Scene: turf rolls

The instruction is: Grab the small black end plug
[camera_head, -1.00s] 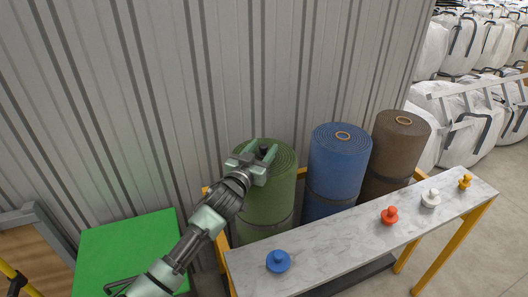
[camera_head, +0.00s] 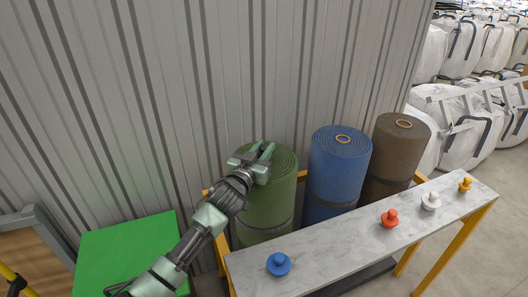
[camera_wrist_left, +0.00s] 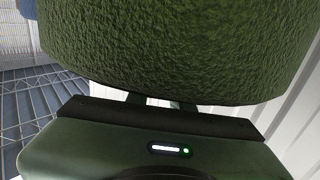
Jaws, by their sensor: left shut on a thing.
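My left gripper (camera_head: 263,152) is at the top of the green turf roll (camera_head: 268,208), over its middle. Its fingers are close together, shut on the small black end plug, which they now hide almost wholly. In the left wrist view, the gripper's fingers (camera_wrist_left: 157,101) reach in under the green turf surface (camera_wrist_left: 180,45), and the plug does not show. My right gripper is not in view.
A blue roll (camera_head: 338,172) and a brown roll (camera_head: 398,150) stand to the right. The grey bench (camera_head: 335,256) in front holds blue (camera_head: 279,264), red (camera_head: 390,218), white (camera_head: 431,201) and yellow (camera_head: 465,185) plugs. A corrugated wall (camera_head: 240,70) rises close behind.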

